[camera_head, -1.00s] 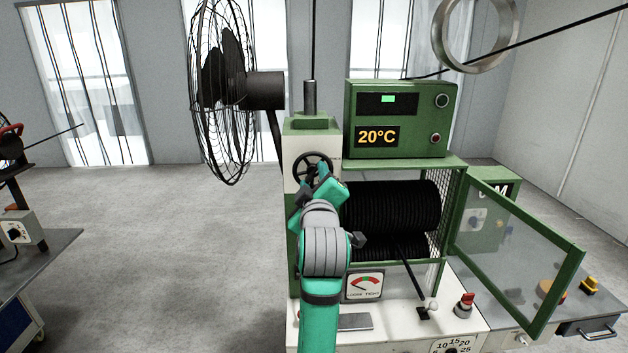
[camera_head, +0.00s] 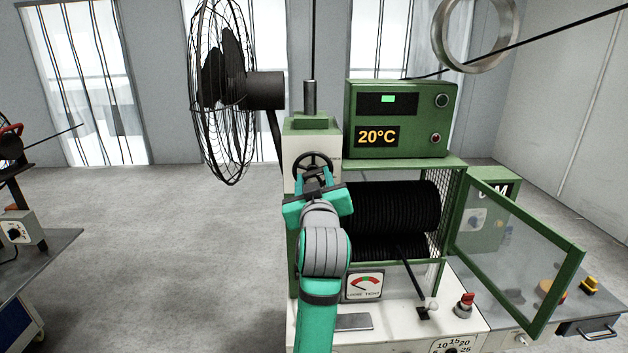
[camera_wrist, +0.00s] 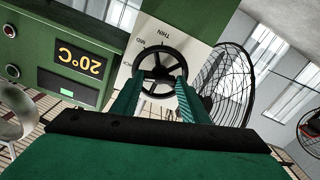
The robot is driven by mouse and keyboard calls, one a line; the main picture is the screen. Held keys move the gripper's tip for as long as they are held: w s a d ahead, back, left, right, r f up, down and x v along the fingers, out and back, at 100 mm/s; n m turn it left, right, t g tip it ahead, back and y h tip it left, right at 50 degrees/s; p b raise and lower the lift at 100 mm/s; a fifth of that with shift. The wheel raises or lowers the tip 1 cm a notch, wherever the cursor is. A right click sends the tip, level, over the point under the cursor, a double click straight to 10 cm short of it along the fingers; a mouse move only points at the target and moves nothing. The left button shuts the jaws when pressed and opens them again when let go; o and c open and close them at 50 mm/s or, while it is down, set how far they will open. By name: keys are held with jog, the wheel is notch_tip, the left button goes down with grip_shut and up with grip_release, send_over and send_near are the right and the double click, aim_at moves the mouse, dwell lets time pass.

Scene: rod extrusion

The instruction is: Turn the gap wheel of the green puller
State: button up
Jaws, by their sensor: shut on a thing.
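The green puller (camera_head: 299,225) stands in the middle of the head view, with two black ribbed rolls (camera_head: 395,209) inside. Its gap wheel (camera_head: 313,156) is a black spoked handwheel on the white upper left face. In the wrist view the wheel (camera_wrist: 162,50) is close ahead, before a plate marked THIN and MID. My gripper (camera_wrist: 160,90) is shut on the gap wheel, its green fingers on either side of the lower part of the wheel. The fingers partly hide the wheel's lower rim in the wrist view. My gripper (camera_head: 315,184) covers that part in the head view.
A caged black fan (camera_head: 225,90) stands left of the puller. A green box (camera_head: 400,118) showing 20°C sits on top. The clear guard door (camera_head: 510,245) hangs open to the right. A LOOSE–TIGHT gauge (camera_head: 363,286) is below the rolls.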

jog(key=shift+m, duration=0.6)
jog(key=o, duration=1.1)
jog(key=shift+c, duration=0.2)
jog(key=s, duration=1)
jog(key=shift+s, duration=0.4)
jog(key=shift+f, duration=0.1)
